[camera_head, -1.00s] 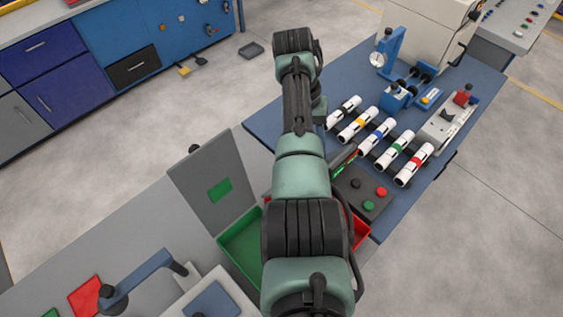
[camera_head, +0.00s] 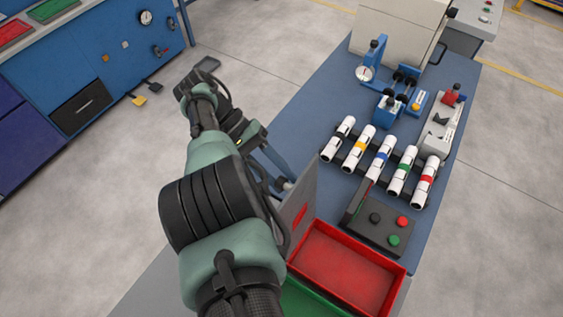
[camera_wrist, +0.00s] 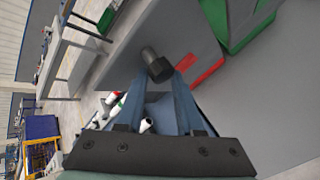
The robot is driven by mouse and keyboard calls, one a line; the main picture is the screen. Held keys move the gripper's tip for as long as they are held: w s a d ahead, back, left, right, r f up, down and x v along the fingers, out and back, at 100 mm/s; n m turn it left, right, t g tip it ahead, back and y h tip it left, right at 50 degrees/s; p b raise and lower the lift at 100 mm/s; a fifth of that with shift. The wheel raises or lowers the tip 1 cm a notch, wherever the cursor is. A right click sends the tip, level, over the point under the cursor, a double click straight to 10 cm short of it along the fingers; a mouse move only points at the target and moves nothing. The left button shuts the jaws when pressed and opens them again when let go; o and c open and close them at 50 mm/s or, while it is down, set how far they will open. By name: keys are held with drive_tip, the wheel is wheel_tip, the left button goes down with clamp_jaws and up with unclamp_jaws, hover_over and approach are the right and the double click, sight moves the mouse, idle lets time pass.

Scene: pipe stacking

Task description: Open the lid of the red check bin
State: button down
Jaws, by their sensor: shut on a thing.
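The red check bin (camera_head: 352,268) is at the bottom right of the head view, its red inside open to view. Its grey lid (camera_head: 298,208), with a red patch, stands up steeply along the bin's left side. My gripper (camera_head: 284,182) is at the outer, left side of the lid near its top. In the wrist view the gripper (camera_wrist: 159,75) has its blue fingers shut on the dark lid knob (camera_wrist: 152,62). The lid's red patch (camera_wrist: 205,75) shows there too. My arm hides part of the lid's lower left.
A green bin (camera_head: 305,300) adjoins the red one, partly hidden by my arm. A button box (camera_head: 380,230) stands just behind the red bin. Several banded white pipes (camera_head: 381,160) lie on a rack on the blue table (camera_head: 325,95).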

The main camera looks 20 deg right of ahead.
drive_tip(key=shift+s+a+f+g, duration=0.2)
drive_tip(key=shift+a+f+g, duration=0.1)
drive_tip(key=shift+a+f, duration=0.2)
drive_tip(key=shift+s+r, duration=0.1)
drive_tip(key=c, duration=0.9)
unclamp_jaws()
drive_tip(key=o, duration=0.3)
drive_tip(key=shift+a+r, duration=0.1)
drive_tip(key=shift+a, duration=0.05)
drive_tip(key=shift+r, duration=0.1)
